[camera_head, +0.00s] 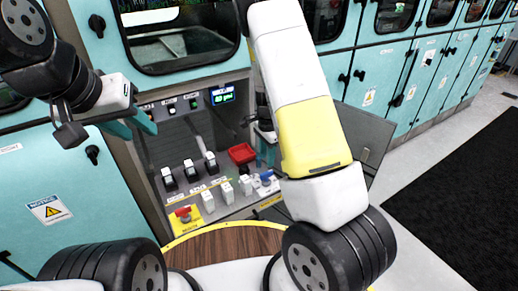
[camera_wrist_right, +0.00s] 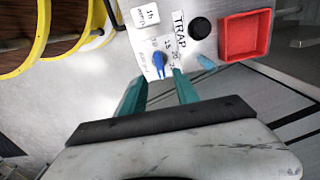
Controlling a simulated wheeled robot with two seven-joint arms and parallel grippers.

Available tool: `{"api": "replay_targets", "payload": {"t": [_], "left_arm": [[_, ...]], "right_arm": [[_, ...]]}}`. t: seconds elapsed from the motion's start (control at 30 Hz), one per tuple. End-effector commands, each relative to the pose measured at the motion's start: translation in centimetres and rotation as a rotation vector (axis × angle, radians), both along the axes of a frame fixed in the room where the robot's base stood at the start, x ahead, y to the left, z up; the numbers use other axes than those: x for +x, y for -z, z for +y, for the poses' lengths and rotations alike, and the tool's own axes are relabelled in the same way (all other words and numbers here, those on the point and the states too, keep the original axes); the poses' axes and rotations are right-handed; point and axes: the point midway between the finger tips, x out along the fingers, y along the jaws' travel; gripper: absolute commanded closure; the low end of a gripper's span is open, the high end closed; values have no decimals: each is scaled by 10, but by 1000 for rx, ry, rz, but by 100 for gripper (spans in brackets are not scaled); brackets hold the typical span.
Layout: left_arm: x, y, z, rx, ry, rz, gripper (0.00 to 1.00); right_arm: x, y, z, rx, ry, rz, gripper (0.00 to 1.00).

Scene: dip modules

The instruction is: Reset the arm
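My left arm comes in at the upper left of the head view, bent, with its teal-fingered gripper (camera_head: 140,121) raised in front of the teal cabinets. Whether its fingers are apart is not clear. My right arm reaches forward across the middle, its yellow and white link covering part of the panel. My right gripper (camera_head: 266,150) is partly hidden behind that arm. In the right wrist view the right gripper (camera_wrist_right: 160,82) has its two teal fingers apart with nothing between them. Its fingertips are close to a blue knob (camera_wrist_right: 158,63) on the panel; contact cannot be told.
A round wooden top with a yellow rim (camera_head: 165,250) is in front. An open grey door (camera_head: 363,137) stands right of my arm.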

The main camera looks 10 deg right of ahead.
Motion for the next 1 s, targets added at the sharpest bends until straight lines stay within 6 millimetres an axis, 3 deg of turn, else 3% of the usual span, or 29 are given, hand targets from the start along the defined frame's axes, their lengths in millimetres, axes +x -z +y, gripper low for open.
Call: {"api": "replay_targets", "payload": {"t": [0.53, 0.63, 0.77, 1.0], "left_arm": [[0, 0, 0, 0, 0, 0, 64], [0, 0, 0, 0, 0, 0, 64], [0, 0, 0, 0, 0, 0, 64], [0, 0, 0, 0, 0, 0, 64]], "right_arm": [[-1, -8, 0, 2, -2, 0, 64], [-2, -20, 3, 22, -22, -11, 64], [-10, -60, 12, 82, -108, -54, 64], [-50, -163, 28, 181, -391, -196, 64]]}}
